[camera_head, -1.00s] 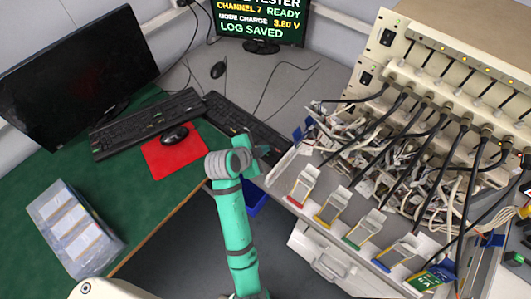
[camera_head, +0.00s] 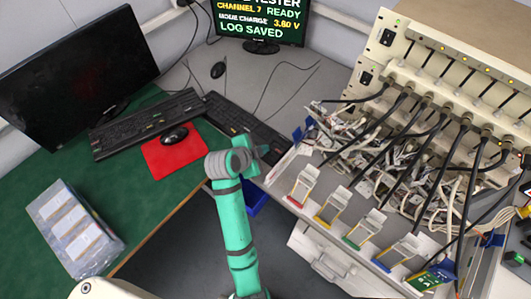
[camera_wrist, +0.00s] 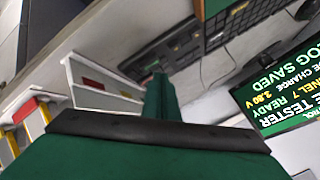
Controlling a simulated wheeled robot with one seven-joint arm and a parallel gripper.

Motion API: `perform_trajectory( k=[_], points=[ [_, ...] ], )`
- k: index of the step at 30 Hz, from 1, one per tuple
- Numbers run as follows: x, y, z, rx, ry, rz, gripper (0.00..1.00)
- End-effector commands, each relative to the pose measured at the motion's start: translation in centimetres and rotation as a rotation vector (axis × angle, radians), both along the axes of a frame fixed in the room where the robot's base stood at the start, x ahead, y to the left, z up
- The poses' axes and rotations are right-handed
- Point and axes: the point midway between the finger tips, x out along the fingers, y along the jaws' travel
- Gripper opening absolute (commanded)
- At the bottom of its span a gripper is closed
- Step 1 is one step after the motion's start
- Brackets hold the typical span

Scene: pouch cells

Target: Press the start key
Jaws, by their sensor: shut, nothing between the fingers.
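My gripper (camera_head: 262,150) is shut and empty, above the near right end of the grey desk keyboard. In the wrist view its closed green fingers (camera_wrist: 158,95) point toward a dark panel or keyboard part with keys (camera_wrist: 168,48). The black keyboard (camera_head: 240,122) lies on the grey desk, partly hidden by my gripper. I cannot make out which key is the start key. The tester screen (camera_head: 262,22) reads channel 7 ready, mode charge, 3.80 V, log saved; it also shows in the wrist view (camera_wrist: 275,90). Contact between fingers and keys cannot be told.
A second keyboard (camera_head: 148,122), a mouse on a red mat (camera_head: 160,160) and a dark monitor (camera_head: 70,65) are on the left. The cell tester (camera_head: 450,75) with cables and clips stands right, close to my gripper. A bagged tray (camera_head: 72,225) lies on the green mat.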

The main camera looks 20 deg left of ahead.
Motion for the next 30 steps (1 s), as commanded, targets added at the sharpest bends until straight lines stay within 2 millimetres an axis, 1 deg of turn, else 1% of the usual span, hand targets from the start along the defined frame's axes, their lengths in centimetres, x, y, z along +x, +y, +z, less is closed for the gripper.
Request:
perform_trajectory(
  k=[20,30],
  points=[
    [-0.01,0.00,-0.02,0.000,0.000,0.000,0.00],
    [-0.01,0.03,-0.84,-0.001,0.000,0.001,0.00]
  ],
)
